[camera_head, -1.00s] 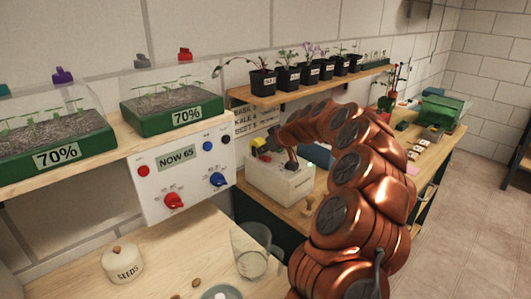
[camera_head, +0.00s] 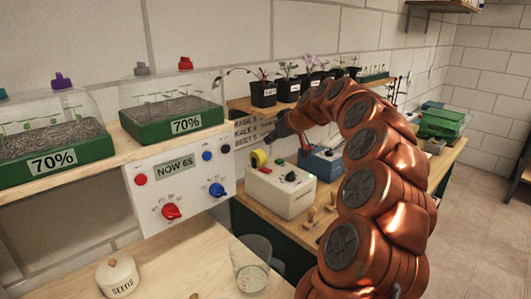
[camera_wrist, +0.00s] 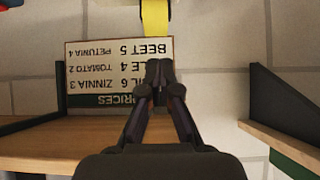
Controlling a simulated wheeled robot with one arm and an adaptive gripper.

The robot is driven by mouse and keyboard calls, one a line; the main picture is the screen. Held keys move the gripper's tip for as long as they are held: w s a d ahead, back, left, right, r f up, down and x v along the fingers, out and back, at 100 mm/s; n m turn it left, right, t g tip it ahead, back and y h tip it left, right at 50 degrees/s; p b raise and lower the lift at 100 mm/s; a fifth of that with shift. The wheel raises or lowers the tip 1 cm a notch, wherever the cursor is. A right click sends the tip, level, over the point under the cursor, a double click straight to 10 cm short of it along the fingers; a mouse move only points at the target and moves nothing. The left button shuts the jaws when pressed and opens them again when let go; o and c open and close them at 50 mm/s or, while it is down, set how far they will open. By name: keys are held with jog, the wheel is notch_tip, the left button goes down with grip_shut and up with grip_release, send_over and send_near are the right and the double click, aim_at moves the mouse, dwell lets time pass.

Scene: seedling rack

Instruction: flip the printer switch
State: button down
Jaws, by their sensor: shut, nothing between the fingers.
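The printer (camera_head: 280,192) is a white box on the lower wooden bench in the head view, with a yellow roll (camera_head: 258,158) at its back left. A small dark knob or switch (camera_head: 291,177) sits on its top; its position is too small to tell. A green light shows at its right edge. My gripper (camera_head: 268,139) is shut and empty, above and behind the printer, apart from it. In the wrist view my gripper (camera_wrist: 158,72) has its fingertips together before the price board (camera_wrist: 112,62), and the yellow roll (camera_wrist: 155,15) is at the top edge.
A blue device (camera_head: 322,162) stands right of the printer, partly behind my arm. Potted seedlings line the shelf (camera_head: 244,106) above. A control panel (camera_head: 178,180) with red and blue knobs is at left. A clear jug (camera_head: 250,270) stands on the near bench.

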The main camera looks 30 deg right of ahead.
jog(key=shift+r+v, duration=0.25)
jog(key=shift+v, duration=1.35)
jog(key=shift+w, duration=0.2)
